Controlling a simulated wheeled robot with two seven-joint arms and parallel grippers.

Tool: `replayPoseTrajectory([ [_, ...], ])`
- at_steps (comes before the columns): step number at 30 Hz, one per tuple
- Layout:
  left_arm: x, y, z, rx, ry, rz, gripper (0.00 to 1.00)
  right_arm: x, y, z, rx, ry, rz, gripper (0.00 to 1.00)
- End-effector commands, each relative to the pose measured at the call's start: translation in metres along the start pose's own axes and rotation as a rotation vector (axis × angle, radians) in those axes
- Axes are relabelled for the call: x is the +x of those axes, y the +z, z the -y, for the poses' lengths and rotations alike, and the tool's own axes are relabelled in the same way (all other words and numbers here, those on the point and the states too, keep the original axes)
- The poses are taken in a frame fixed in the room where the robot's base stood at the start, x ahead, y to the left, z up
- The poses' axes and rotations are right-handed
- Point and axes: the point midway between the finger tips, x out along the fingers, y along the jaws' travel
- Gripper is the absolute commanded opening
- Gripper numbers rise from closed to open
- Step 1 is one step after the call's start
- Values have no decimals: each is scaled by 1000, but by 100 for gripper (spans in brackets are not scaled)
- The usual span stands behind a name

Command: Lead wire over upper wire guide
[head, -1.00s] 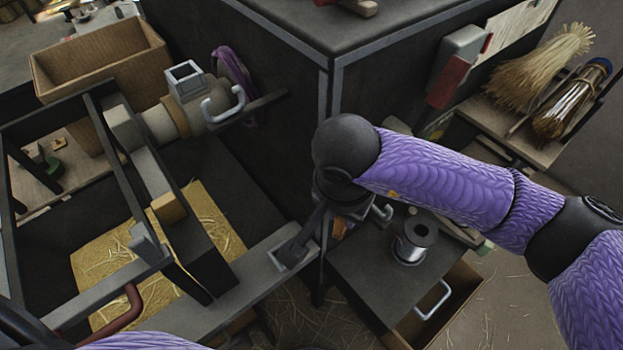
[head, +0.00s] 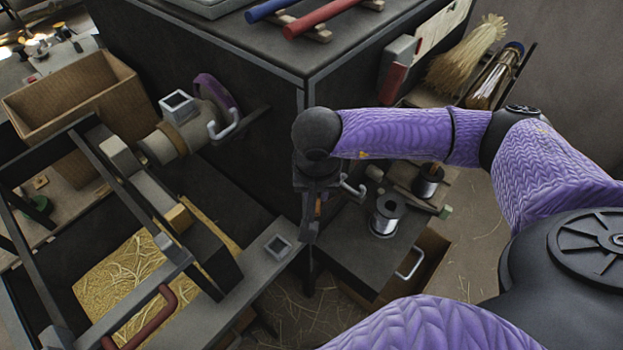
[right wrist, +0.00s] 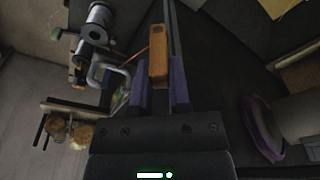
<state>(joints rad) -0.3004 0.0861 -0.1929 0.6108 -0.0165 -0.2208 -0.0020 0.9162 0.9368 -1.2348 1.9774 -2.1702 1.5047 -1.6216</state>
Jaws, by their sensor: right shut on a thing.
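My right gripper (head: 311,222) hangs below its arm in the middle of the head view. In the right wrist view its purple fingers (right wrist: 163,92) are shut on a small orange-brown wooden block (right wrist: 158,50). A thin orange wire (right wrist: 136,56) runs from near the block to the left. A pale metal hook (head: 353,189), possibly the wire guide, is just right of the gripper; it also shows in the right wrist view (right wrist: 103,76). A wire spool (head: 386,216) stands on the dark drawer cabinet beyond it. The wire cannot be traced in the head view. My left gripper is out of view.
The winding machine's frame (head: 205,262), with a second pale hook (head: 224,126), lies left of the gripper. A dark cabinet (head: 240,75) rises behind. Another spool (head: 428,182) is at right. A cardboard box (head: 70,105) stands at far left.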

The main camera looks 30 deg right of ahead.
Motion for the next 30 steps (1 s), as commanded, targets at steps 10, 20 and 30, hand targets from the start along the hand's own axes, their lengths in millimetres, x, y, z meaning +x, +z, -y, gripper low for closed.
replayPoseTrajectory([
  [10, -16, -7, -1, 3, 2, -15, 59, -15, 22, 60, 0, -1, -1, 0],
  [20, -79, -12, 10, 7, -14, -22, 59, -84, 8, 66, 1, -1, -1, 0],
  [30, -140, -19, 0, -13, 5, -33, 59, -148, -5, 74, 0, 0, 0, 0],
])
